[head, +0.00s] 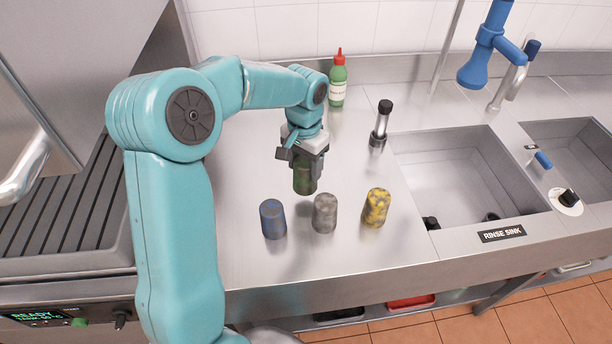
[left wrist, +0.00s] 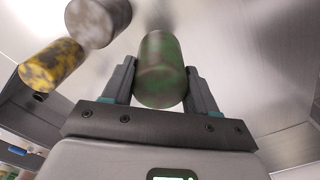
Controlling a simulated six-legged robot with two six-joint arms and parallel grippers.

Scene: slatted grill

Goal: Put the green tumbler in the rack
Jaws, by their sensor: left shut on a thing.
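The green mottled tumbler (head: 305,180) is upright below my left gripper (head: 304,162) in the head view. In the left wrist view the same green tumbler (left wrist: 160,70) sits between both fingers of the left gripper (left wrist: 161,88), which is shut on it. I cannot tell whether its base is clear of the steel counter. A dark slatted grill (head: 75,205) lies at the left, partly hidden by my left arm; no other rack shows. My right gripper is not in view.
A blue tumbler (head: 273,219), a grey tumbler (head: 324,213) and a yellow tumbler (head: 376,208) stand in front of the green one. Behind are a green bottle (head: 338,82) and a black-topped shaker (head: 380,125). The rinse sink (head: 465,175) is at the right.

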